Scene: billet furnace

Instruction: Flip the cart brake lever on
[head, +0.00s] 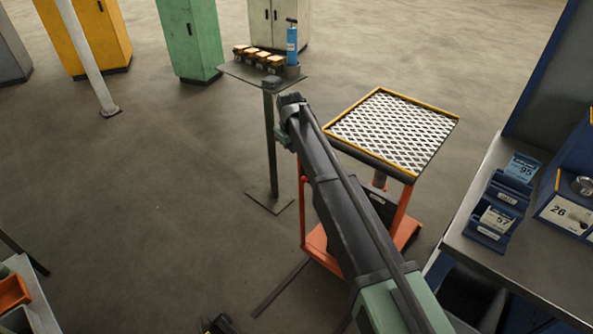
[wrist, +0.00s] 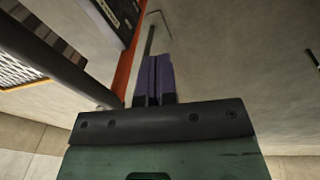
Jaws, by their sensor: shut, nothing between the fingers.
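The cart (head: 402,228) has an orange frame and a grated top with a yellow rim. A slim red upright (head: 302,205) with a rounded top stands at its left side; I cannot tell whether it is the brake lever or part of the frame. My gripper (wrist: 154,60) is shut and empty in the wrist view, its two dark purple fingers side by side. An orange cart post (wrist: 128,65) is just left of the fingers, with the cart's black labelled box (wrist: 118,14) beyond it. In the head view my arm hides the gripper and part of the cart.
A small stand (head: 271,150) holding orange-and-black items and a blue bottle (head: 292,45) is behind the cart. A workbench (head: 470,225) with blue numbered holders is at right. Cabinets (head: 190,40) line the back.

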